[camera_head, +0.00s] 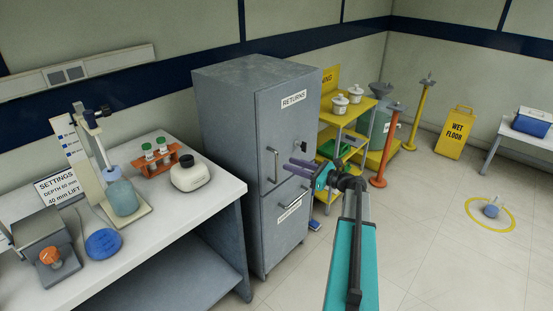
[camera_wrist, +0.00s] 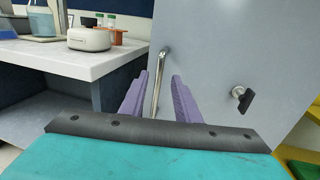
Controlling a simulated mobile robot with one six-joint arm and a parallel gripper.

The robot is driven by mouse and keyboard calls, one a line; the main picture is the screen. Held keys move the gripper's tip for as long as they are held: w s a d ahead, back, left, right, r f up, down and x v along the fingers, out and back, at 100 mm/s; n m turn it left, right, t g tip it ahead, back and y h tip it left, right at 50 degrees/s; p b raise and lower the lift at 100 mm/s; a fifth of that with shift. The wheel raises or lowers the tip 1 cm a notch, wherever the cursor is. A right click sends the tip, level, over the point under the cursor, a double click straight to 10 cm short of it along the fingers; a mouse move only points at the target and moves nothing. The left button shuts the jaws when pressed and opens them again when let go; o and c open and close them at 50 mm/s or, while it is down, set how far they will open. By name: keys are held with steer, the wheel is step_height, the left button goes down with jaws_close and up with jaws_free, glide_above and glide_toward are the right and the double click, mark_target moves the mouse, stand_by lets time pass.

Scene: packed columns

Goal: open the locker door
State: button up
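The grey locker (camera_head: 225,120) stands behind the bench, with an upper door (camera_head: 285,125) labelled "RETURNS" that looks shut. A vertical metal bar handle (camera_head: 273,165) is on the door's left side; a small dark knob (camera_head: 301,146) is on its right. My gripper (camera_head: 289,167) is in front of the upper door, just right of the handle in the head view. In the wrist view its two purple fingers (camera_wrist: 159,77) are apart, and the handle (camera_wrist: 155,95) shows between them, nearer the left finger. Contact cannot be told. The knob (camera_wrist: 241,97) is right of the fingers.
A lower front (camera_head: 285,228) with its own handle and label is below. The bench (camera_head: 190,215) with lab items stands close on the left. A yellow cart (camera_head: 345,115) and posts stand right of the locker. Open floor (camera_head: 430,230) lies to the right.

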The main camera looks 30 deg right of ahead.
steer(key=p+x, duration=0.1)
steer(key=x, duration=0.7)
steer(key=shift+p, duration=0.4)
steer(key=shift+s+f, duration=0.1)
jaws_close()
